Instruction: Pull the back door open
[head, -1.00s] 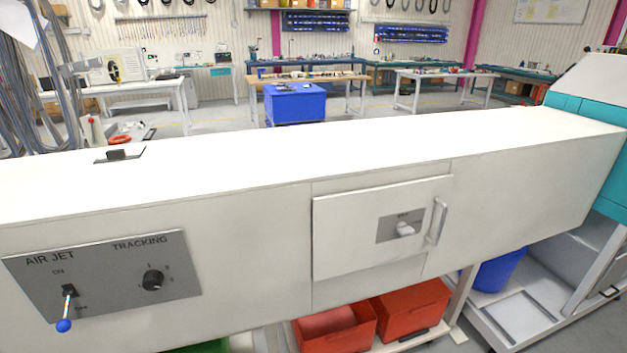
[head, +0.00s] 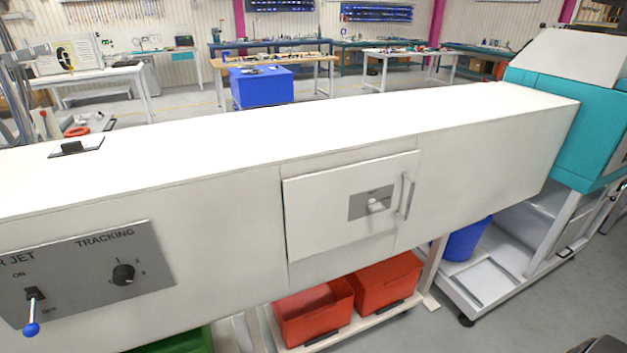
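The back door (head: 325,217) is a white rectangular panel on the front face of a long white machine body (head: 215,205). A vertical bar handle (head: 407,196) is at its right edge. Neither of my grippers shows in the head view.
A grey control panel (head: 85,270) with a blue-tipped lever is at left. Red bins (head: 315,314) and a blue bin (head: 466,243) stand below the machine. A teal unit (head: 580,120) is at right. Grey floor (head: 535,308) is open at lower right.

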